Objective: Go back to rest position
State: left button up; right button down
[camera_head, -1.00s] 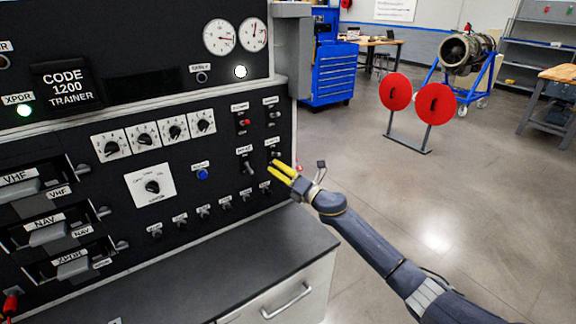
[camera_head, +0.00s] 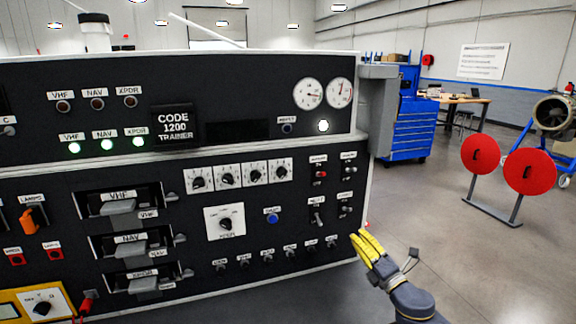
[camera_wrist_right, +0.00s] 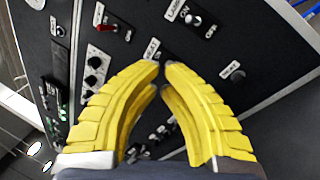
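My right gripper (camera_head: 366,243) has yellow fingers and is in front of the lower right edge of the black trainer panel (camera_head: 300,215) in the head view. In the right wrist view my right gripper (camera_wrist_right: 162,68) points at the panel face, its two fingers curved in with a small gap at the tips and nothing between them. In the head view it is apart from the panel switches (camera_head: 318,213). My left gripper is in neither view.
The panel carries a row of dials (camera_head: 228,177), a blue button (camera_head: 272,218) and lit green lamps (camera_head: 105,146). Two red discs on a stand (camera_head: 481,155), a blue tool cabinet (camera_head: 411,130) and a turbine engine (camera_head: 551,113) stand to the right. Open floor (camera_head: 440,215) lies between.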

jog(key=s+d+f+m+g+h, duration=0.3)
jog(key=s+f+m+h, duration=0.3)
jog(key=s+f+m, duration=0.4)
jog(key=s+d+f+m+g+h, duration=0.2)
jog(key=s+f+m+h, duration=0.5)
jog(key=s, duration=0.5)
jog(key=s+d+f+m+g, duration=0.15)
jog(key=s+f+g, duration=0.25)
jog(key=s, duration=0.6)
jog(key=s+d+f+m+g, duration=0.1)
jog(key=s+f+m+g, duration=0.2)
jog(key=s, duration=0.7)
jog(key=s+a+f+g+y, duration=0.1)
jog(key=s+a+f+y, duration=0.15)
jog(key=f, duration=1.35)
jog(key=s+a+f+g+y, duration=0.1)
jog(key=a+f+g, duration=0.15)
jog(key=f, duration=1.35)
jog(key=s+f+m+g+y, duration=0.1)
jog(key=s+f+m+g, duration=0.1)
jog(key=s+f, duration=1.8)
jog(key=shift+s+a+f, duration=0.2)
jog(key=shift+s+a, duration=0.05)
jog(key=shift+s, duration=0.4)
